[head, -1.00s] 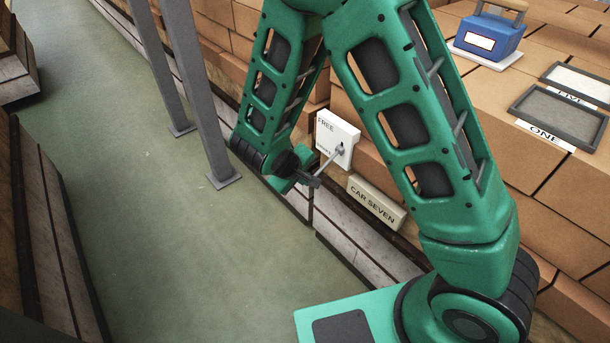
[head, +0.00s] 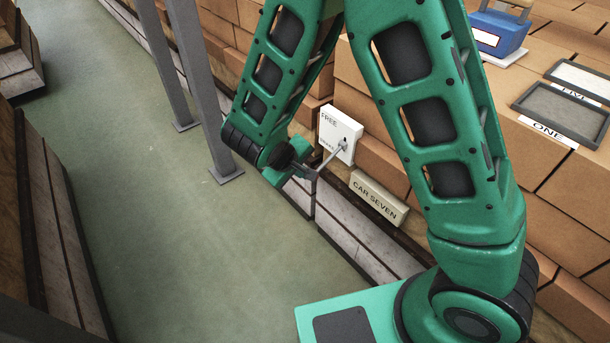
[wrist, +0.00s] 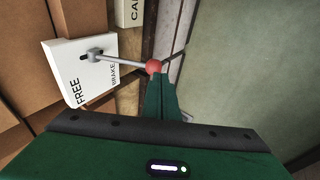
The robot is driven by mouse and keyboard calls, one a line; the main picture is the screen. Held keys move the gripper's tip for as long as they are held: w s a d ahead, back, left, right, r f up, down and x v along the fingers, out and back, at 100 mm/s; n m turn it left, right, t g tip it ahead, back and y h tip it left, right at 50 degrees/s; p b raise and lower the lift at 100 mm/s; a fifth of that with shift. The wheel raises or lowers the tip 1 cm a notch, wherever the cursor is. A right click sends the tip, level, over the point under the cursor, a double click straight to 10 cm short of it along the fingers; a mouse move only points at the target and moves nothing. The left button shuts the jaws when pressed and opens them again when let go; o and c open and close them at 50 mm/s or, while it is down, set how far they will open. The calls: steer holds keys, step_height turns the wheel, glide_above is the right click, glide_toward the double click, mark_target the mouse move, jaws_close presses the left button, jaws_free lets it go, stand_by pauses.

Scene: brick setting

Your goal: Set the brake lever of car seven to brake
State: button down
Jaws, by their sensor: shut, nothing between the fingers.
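In the wrist view the plate (wrist: 82,72) is at the left, and the lever (wrist: 122,61) runs right past the BRAKE end to a red knob (wrist: 154,67). My gripper (head: 309,173) is shut and empty, its tips right by the knob. In the wrist view my gripper (wrist: 158,80) overlaps the knob's lower edge; I cannot tell whether they touch.
Grey metal posts (head: 208,90) stand just left of my arm. Label ONE (head: 548,131), dark-framed trays (head: 562,112) and a blue block with a handle (head: 498,34) are on the brick ledge at right. Green floor (head: 160,240) is open at left.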

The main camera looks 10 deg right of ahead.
steer(key=v, duration=0.9)
steer(key=shift+s+a, duration=0.2)
steer(key=shift+a, duration=0.2)
steer(key=s+d+r+m+g, duration=0.1)
steer(key=s+d+r+m, duration=0.15)
steer(key=d, duration=0.55)
steer(key=s+d+r+m+g, duration=0.1)
steer(key=d+r+m+g, duration=0.15)
steer(key=d, duration=0.45)
steer(key=s+d+r+m, duration=0.2)
steer(key=d+r, duration=0.1)
steer(key=d, duration=0.5)
steer(key=s+d+r+m+y, duration=0.1)
steer(key=s+d, duration=0.2)
steer(key=s, duration=0.3)
steer(key=s+d+r+m+g+y, duration=0.1)
steer(key=s+d+m+y, duration=0.1)
steer(key=s, duration=0.4)
steer(key=s+d+r+m+y, duration=0.1)
steer(key=s+d+r+m, duration=0.1)
steer(key=s, duration=0.4)
steer(key=shift+s+d+y, duration=0.3)
steer(key=shift+d+y, duration=0.1)
steer(key=shift+d, duration=0.5)
